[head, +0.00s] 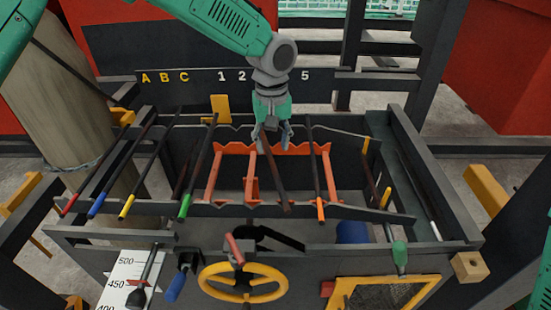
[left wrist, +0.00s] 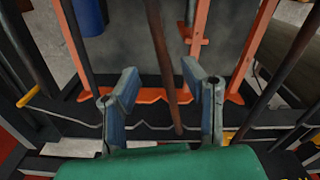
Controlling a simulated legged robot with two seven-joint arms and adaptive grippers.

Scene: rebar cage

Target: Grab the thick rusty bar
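The thick rusty bar (head: 278,182) lies on the orange notched rack (head: 232,150) in the middle of the dark frame, with a plain brown near end. My left gripper (head: 272,144) is over the far part of this bar, pointing down. In the left wrist view the left gripper (left wrist: 160,75) is open, with one finger on each side of the rusty bar (left wrist: 161,45). A gap shows between the bar and both fingers. Whether the fingertips reach down to the bar's height is hard to tell. My right gripper is not in view.
Several thin bars with red, blue, yellow and green (head: 184,207) tips lie to the left. An orange-tipped bar (head: 318,180) is close on the right. A dark board (head: 200,88) with letters and numbers stands behind. A yellow handwheel (head: 243,292) is in front.

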